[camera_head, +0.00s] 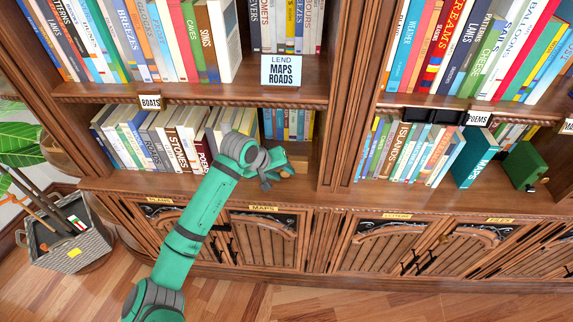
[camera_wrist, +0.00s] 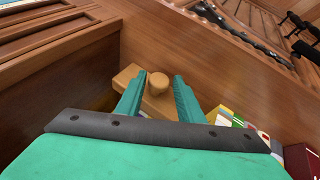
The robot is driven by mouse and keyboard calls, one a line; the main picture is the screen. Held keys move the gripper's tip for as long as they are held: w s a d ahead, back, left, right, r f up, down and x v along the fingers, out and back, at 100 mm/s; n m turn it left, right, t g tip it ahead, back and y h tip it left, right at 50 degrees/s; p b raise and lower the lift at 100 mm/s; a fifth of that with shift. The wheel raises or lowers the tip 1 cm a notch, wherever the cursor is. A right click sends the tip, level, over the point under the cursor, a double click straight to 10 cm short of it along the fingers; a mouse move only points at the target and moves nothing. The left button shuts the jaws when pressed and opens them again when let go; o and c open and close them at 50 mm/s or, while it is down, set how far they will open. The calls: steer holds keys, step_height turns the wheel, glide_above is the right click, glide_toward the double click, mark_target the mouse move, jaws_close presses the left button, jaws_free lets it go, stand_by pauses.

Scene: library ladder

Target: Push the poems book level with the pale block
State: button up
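A dark red shape at the lower right of the wrist view may be the same book; I cannot tell. The pale block (camera_wrist: 126,76), light wood with a round knob (camera_wrist: 158,82), sits on the shelf right of the books. My gripper (camera_head: 278,178) is at the shelf's front, right of the poems book. In the wrist view my gripper (camera_wrist: 157,78) is open, its fingers apart, with the knob seen between them. Contact is unclear.
A wooden upright (camera_head: 341,120) bounds the compartment on the right. A green box (camera_head: 524,166) and a teal book (camera_head: 474,158) stand in the right compartment. A basket (camera_head: 72,240) is on the floor at left.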

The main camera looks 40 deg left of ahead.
steer(key=shift+w+f, duration=0.1)
steer(key=shift+w, duration=0.05)
steer(key=shift+c, duration=0.3)
steer(key=shift+a, duration=0.1)
jaws_close()
